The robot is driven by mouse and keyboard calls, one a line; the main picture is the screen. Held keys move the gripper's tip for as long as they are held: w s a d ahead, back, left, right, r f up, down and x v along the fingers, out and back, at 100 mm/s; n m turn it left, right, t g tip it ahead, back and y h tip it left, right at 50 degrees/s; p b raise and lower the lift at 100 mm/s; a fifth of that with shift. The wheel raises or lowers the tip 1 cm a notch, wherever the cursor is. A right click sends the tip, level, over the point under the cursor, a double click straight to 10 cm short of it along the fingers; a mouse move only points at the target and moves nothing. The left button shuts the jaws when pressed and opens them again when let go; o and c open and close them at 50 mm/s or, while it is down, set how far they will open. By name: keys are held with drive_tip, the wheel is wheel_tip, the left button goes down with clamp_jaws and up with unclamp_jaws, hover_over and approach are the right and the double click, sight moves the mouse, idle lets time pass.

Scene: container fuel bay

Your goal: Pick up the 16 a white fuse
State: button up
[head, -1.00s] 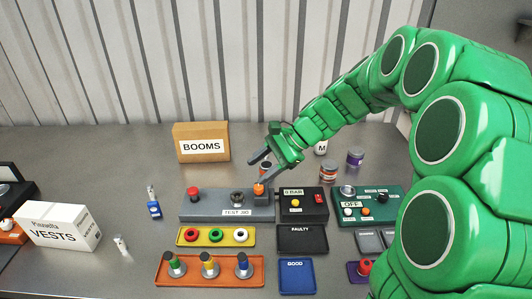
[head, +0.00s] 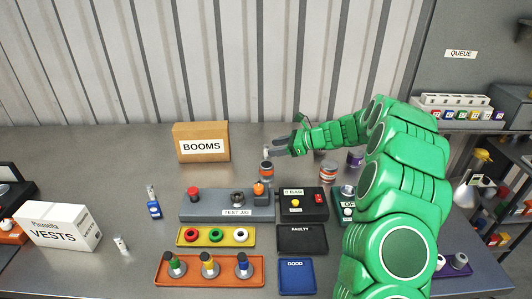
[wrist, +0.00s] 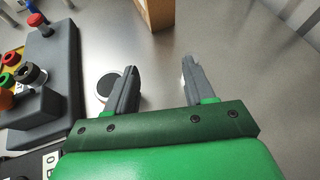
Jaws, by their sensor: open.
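I cannot make out a label reading 16 A on anything, so I cannot tell which thing is the white fuse. A small white piece (head: 121,244) lies on the bench beside the vests box, its markings too small to read. My gripper (head: 276,151) is over the back of the bench, right of the booms box. In the wrist view my gripper (wrist: 160,68) is open, with only bare bench between its fingers.
The grey test jig (head: 215,205) stands in front of my gripper. The booms box (head: 202,142) is to its left, small jars (head: 328,170) to its right. Yellow (head: 190,244), black, blue and orange trays lie nearer. A white rack (head: 455,100) holds several coloured pieces at the right.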

sight(266, 158)
drive_tip(key=w+d+f+m, duration=0.1)
drive_tip(key=w+d+f+m+t, duration=0.1)
drive_tip(key=w+f, duration=0.1)
drive_tip(key=shift+w+d, duration=0.2)
drive_tip(key=shift+x, duration=3.9)
drive_tip(key=shift+r, duration=0.15)
clamp_jaws()
drive_tip(key=shift+r, duration=0.1)
